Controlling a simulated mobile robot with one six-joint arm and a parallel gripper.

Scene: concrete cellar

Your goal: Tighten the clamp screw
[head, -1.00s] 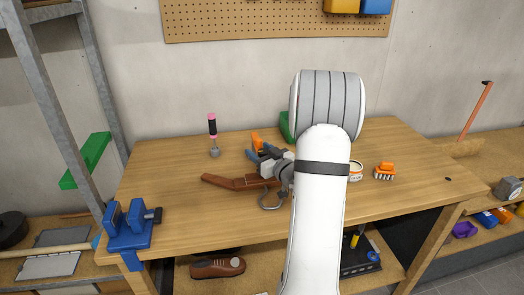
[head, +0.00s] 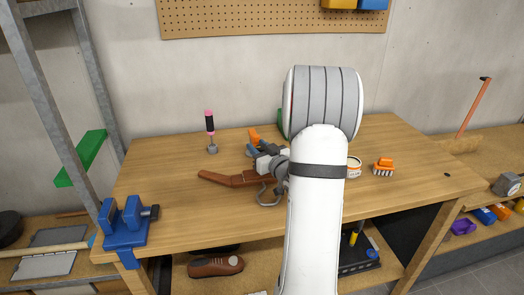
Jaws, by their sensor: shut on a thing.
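On the workbench (head: 190,208), a curved brown wooden piece (head: 222,179) lies near the middle, its right end hidden by my arm. A grey curved metal frame (head: 263,201), apparently the clamp, shows at that end. My gripper (head: 257,152) is beside it, above the bench, mostly hidden behind my arm. It appears shut at a small orange part (head: 253,134), which looks like the clamp screw's handle. The grip itself and the screw's contact with the wood are too small and covered to make out.
A blue vise (head: 126,228) sits at the front left corner. A pink-and-black handled tool (head: 210,130) stands upright behind. An orange brush (head: 383,167) and a round tin (head: 354,165) are right of my arm.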

